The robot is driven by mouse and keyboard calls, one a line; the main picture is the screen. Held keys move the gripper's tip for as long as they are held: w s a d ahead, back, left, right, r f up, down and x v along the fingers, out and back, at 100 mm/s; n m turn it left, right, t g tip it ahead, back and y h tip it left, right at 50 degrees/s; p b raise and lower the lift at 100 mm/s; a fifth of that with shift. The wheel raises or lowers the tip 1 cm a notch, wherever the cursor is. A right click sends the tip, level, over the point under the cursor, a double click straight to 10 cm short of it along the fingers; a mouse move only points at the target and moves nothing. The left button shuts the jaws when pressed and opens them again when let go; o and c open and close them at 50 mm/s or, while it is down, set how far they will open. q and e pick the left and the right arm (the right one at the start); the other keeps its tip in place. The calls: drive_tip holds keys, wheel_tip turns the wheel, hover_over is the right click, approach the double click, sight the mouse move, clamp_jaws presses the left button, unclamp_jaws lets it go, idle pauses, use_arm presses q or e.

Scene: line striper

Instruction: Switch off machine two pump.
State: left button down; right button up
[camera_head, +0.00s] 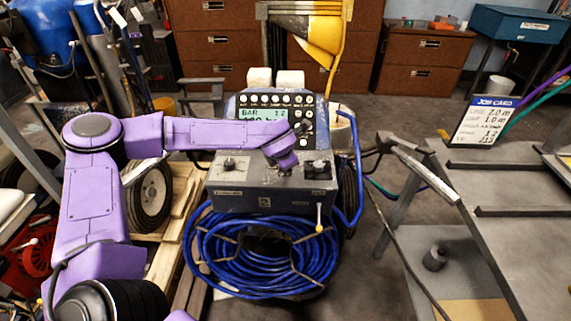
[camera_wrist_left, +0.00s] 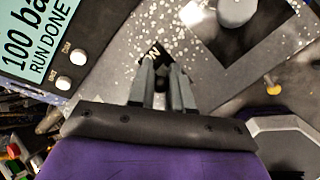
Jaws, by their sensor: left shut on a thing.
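Machine two (camera_head: 262,197) is a grey control box marked 2 with a light display (camera_head: 264,115). In the wrist view the display (camera_wrist_left: 40,40) reads "100 ba" and "RUN DONE". In the wrist view my left gripper (camera_wrist_left: 160,80) is shut on a small control beside a black label (camera_wrist_left: 154,54) with white letters. The fingers hide most of this control, so its position cannot be told. My right gripper is not in view.
A blue hose coil (camera_head: 262,262) hangs below the box. A grey bench (camera_head: 500,190) with a job card (camera_head: 485,120) is at the right. Brown cabinets (camera_head: 425,55) stand behind.

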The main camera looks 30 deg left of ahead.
use_arm(q)
drive_tip(key=shift+s+f+t+y+b, duration=0.1)
drive_tip(key=shift+s+t+y+b, duration=0.15)
drive_tip(key=shift+t+y+b, duration=0.4)
drive_tip(key=c, duration=1.1)
unclamp_jaws()
drive_tip(key=shift+s, duration=0.1)
drive_tip(key=shift+d+t, duration=0.1)
drive_tip(key=shift+t, duration=0.15)
